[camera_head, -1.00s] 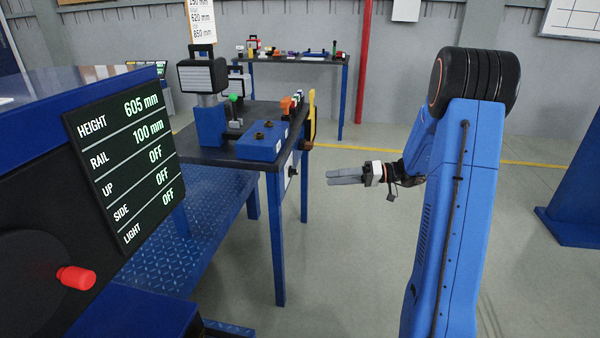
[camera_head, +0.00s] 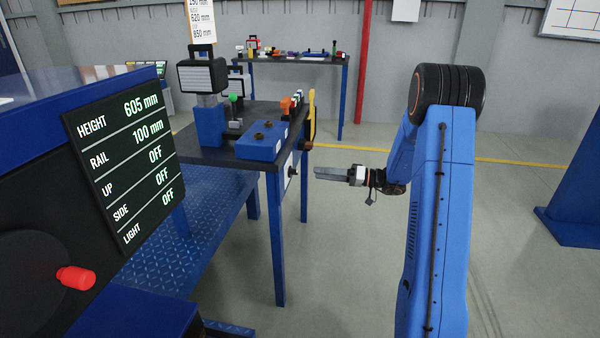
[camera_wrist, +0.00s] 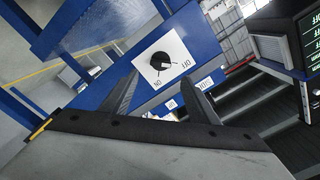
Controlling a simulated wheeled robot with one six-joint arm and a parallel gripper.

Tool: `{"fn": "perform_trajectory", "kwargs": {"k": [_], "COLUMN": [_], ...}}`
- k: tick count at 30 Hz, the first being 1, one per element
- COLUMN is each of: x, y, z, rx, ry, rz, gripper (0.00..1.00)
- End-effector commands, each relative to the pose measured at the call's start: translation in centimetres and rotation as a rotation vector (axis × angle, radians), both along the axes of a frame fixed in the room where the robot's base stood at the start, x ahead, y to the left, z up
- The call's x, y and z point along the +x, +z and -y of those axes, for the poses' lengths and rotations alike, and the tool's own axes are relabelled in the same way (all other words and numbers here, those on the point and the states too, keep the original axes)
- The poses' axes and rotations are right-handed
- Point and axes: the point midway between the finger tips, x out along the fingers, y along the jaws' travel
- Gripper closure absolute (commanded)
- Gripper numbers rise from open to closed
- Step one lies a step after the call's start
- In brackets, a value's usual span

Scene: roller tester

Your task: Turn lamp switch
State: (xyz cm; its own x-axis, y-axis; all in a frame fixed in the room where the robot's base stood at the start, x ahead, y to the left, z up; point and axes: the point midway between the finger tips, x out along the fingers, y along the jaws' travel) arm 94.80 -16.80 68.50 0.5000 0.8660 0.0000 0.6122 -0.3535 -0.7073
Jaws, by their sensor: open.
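The lamp switch (camera_wrist: 160,62) is a round black knob on a white plate (camera_wrist: 148,77) with ON and OFF marks, in the wrist view. Its white pointer lies on the OFF side. In the head view the switch (camera_head: 292,171) shows edge-on at the right end of the blue-legged table. My gripper (camera_head: 318,173) is open and empty, just right of the switch and apart from it, pointing left. In the wrist view the fingers of my gripper (camera_wrist: 159,88) spread to either side below the knob. The display (camera_head: 125,160) reads LIGHT OFF.
The table (camera_head: 205,158) carries a lamp-like unit (camera_head: 203,76) and a blue block (camera_head: 262,142). A red knob (camera_head: 76,278) sticks out at the lower left. A back table (camera_head: 300,59) holds small parts.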

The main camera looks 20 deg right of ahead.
Motion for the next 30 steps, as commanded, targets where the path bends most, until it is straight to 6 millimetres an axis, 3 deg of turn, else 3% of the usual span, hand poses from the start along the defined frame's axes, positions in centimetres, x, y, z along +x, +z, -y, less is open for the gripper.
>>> {"fn": "perform_trajectory", "kwargs": {"k": [9,15,28,29,30], "x": [2.7,3.9,4.4,4.4,4.4], "y": [0.0,0.0,0.0,0.0,0.0], "z": [-4.9,-6.8,-7.6,-7.5,-7.5], "rx": [0.001,0.000,0.000,0.000,0.000], "ry": [0.002,0.001,0.000,0.000,0.000], "rz": [0.000,0.001,0.000,0.000,0.000], "gripper": [0.45,0.45,0.45,0.48,0.57]}}
